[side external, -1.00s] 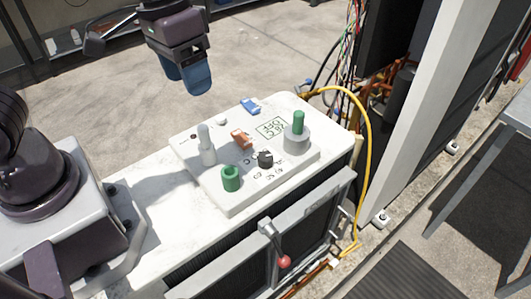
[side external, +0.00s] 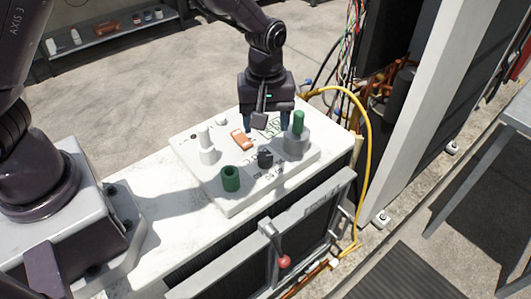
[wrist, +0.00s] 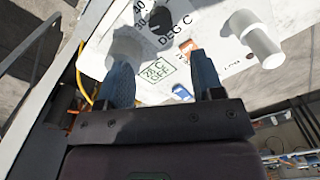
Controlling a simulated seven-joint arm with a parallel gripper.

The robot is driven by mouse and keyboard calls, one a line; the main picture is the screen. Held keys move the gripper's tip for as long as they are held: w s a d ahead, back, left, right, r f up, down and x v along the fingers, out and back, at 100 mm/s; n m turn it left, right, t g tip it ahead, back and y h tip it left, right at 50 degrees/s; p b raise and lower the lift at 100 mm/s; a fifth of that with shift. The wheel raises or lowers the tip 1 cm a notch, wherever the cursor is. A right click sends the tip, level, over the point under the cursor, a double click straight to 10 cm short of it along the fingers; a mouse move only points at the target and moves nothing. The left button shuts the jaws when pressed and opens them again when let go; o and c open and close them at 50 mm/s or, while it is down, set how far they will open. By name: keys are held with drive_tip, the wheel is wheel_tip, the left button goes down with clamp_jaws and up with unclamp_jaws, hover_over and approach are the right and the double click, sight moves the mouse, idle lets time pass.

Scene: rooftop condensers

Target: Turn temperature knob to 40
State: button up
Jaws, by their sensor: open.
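The temperature knob (side external: 265,158) is a small dark knob on the white control panel (side external: 215,193). In the wrist view the dark knob (wrist: 160,18) is near the top edge, beside a printed 40 and the words DEG C. I cannot tell where it points.
A grey cylinder with a green peg (side external: 298,125) stands right of the knob, close to my right finger in the picture. A white post (side external: 207,145), an orange switch (side external: 241,140) and a green hollow cylinder (side external: 231,178) stand to the left. A yellow cable (side external: 368,130) loops at right.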

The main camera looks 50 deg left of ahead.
sight(265, 156)
wheel_tip(265, 156, down, 10)
drive_tip(key=shift+r, duration=0.15)
drive_tip(key=shift+c, duration=0.4)
drive_tip(key=c, duration=0.8)
drive_tip(key=shift+c, duration=0.2)
drive_tip(key=shift+m, duration=0.4)
drive_tip(key=m, duration=0.3)
drive_tip(key=shift+r, duration=0.1)
drive_tip(key=shift+m, duration=2.4)
